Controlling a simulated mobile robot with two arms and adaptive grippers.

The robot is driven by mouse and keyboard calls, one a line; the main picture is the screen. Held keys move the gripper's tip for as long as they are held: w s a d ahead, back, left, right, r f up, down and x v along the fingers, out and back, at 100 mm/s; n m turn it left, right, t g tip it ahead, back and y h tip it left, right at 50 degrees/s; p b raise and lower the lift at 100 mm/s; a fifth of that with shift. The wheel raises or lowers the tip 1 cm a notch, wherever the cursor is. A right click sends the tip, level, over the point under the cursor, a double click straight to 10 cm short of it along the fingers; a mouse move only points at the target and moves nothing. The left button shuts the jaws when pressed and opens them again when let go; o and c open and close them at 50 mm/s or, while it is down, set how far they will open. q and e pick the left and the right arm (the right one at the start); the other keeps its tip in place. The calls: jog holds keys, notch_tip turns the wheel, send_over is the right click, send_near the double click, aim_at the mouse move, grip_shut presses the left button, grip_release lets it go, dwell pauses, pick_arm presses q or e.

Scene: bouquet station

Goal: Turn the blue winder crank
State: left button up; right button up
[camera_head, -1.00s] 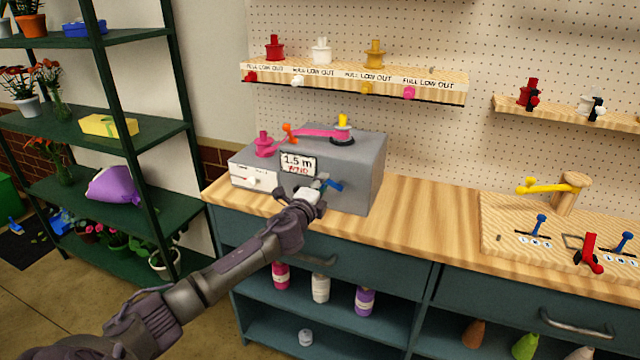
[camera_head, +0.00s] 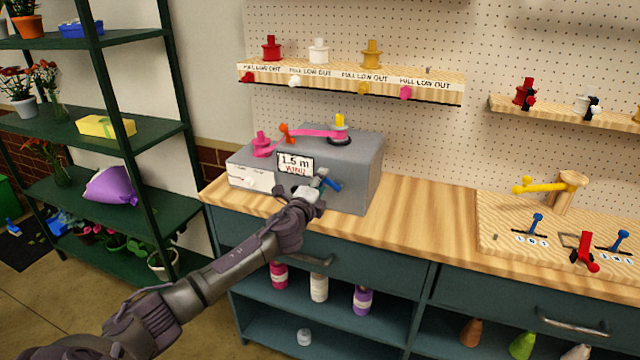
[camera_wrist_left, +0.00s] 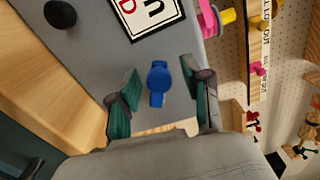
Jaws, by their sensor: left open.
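The blue winder crank (camera_head: 330,182) sticks out of the front of the grey winder box (camera_head: 360,160). My left gripper (camera_head: 318,187) is at the front of the box, right by the crank. In the left wrist view the blue crank (camera_wrist_left: 158,82) lies between the two spread teal-padded fingers of the left gripper (camera_wrist_left: 163,95), with a gap on each side. The box carries a sign (camera_head: 295,163) reading 1.5 m with red text below. Pink ribbon (camera_head: 312,133) runs across the box top from a pink spool (camera_head: 263,145). My right gripper is out of view.
The wooden counter (camera_head: 425,215) is clear to the right of the box. Further right stands a wooden board (camera_head: 492,210) with blue and red levers. A shelf (camera_head: 440,88) with spools hangs above the box. A green rack (camera_head: 150,120) stands on the left.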

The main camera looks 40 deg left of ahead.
pick_arm(q)
jog(key=shift+s+f, duration=0.1)
jog(key=shift+s, duration=0.25)
jog(key=v, duration=1.1)
jog(key=shift+s+d, duration=0.2)
